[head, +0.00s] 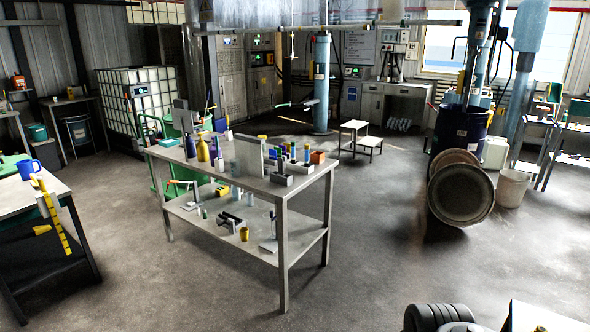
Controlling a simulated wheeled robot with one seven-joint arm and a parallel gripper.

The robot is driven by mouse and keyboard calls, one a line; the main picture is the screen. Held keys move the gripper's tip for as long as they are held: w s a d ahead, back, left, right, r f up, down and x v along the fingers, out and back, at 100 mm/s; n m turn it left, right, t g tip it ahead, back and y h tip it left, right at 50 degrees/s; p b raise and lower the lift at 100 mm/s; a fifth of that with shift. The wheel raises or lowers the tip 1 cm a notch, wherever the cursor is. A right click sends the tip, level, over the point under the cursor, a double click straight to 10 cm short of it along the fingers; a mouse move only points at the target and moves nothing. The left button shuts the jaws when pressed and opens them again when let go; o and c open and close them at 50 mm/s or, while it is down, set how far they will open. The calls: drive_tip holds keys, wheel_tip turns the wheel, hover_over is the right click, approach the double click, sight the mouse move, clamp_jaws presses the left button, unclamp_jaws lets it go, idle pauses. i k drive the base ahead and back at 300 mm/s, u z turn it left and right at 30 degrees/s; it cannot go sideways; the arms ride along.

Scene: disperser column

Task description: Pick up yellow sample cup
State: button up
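A small yellow cup (244,234) stands upright on the lower shelf (288,247) of the metal workbench in the middle of the room, near the shelf's front edge. It looks like the yellow sample cup, but it is too small to make out any label or contents. A yellow bottle (203,151) with a dark cap stands on the bench top above, toward the left. My gripper is not in view.
The workbench top (248,184) carries bottles, a grey panel and several small boxes. A grey device (230,221) sits close to the cup. A dark drum (459,128) stands at right, with a round lid-like disc (461,195) before it. Open floor surrounds the bench.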

sight(243, 230)
drive_tip(key=u, duration=0.55)
drive_tip(key=i, duration=2.45)
drive_tip(key=u, duration=1.35)
drive_tip(key=i, duration=1.35)
drive_tip(key=u, duration=0.4)
